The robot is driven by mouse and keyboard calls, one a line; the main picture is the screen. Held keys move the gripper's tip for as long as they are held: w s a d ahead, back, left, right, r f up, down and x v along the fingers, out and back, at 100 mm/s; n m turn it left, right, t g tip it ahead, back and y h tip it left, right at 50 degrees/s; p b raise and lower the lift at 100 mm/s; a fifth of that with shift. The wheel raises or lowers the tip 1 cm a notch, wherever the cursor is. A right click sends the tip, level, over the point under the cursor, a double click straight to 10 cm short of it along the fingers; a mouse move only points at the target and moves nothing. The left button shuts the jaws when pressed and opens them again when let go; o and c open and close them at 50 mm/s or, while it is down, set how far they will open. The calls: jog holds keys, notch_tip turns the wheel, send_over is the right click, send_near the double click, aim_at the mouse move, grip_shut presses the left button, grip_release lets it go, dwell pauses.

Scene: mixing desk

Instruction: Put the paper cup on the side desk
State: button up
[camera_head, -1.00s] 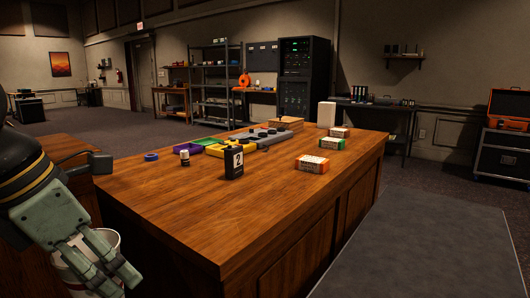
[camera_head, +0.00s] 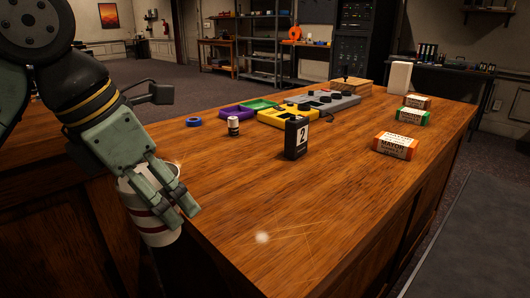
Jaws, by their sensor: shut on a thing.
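The paper cup (camera_head: 150,222) is white with dark red bands and hangs upright, low at the left of the head view. My gripper (camera_head: 179,206) is shut on it, its fingers across the cup's upper right side and hiding part of it. The cup is beside the left edge of the large wooden desk (camera_head: 290,215); whether it touches that edge I cannot tell. Another wooden desk (camera_head: 45,160) stands at the left behind my arm, which hides much of its top. It may be the side desk.
On the large desk stand a black "2" block (camera_head: 297,138), a small canister (camera_head: 233,126), blue tape (camera_head: 193,122), coloured trays (camera_head: 287,115), a grey panel (camera_head: 325,101) and several boxes (camera_head: 396,145). The large desk's near top is clear.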

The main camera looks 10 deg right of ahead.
jog(key=w+d+f, duration=0.1)
jog(key=w+d, duration=0.2)
jog(key=w, duration=0.1)
jog(key=w+d+f, duration=0.2)
jog(key=w+d, duration=0.1)
jog(key=w+d+f+p, duration=0.1)
jog(key=w+d, duration=0.2)
jog(key=w, duration=0.1)
jog(key=shift+w+d+f, duration=0.2)
jog(key=shift+w+d, duration=0.1)
jog(key=shift+f, duration=0.3)
jog(key=shift+f, duration=0.2)
jog(key=o, duration=0.8)
jog(key=shift+o, duration=0.2)
jog(key=shift+r, duration=0.3)
jog(key=p+v, duration=0.1)
jog(key=v, duration=1)
jog(key=shift+r, duration=0.4)
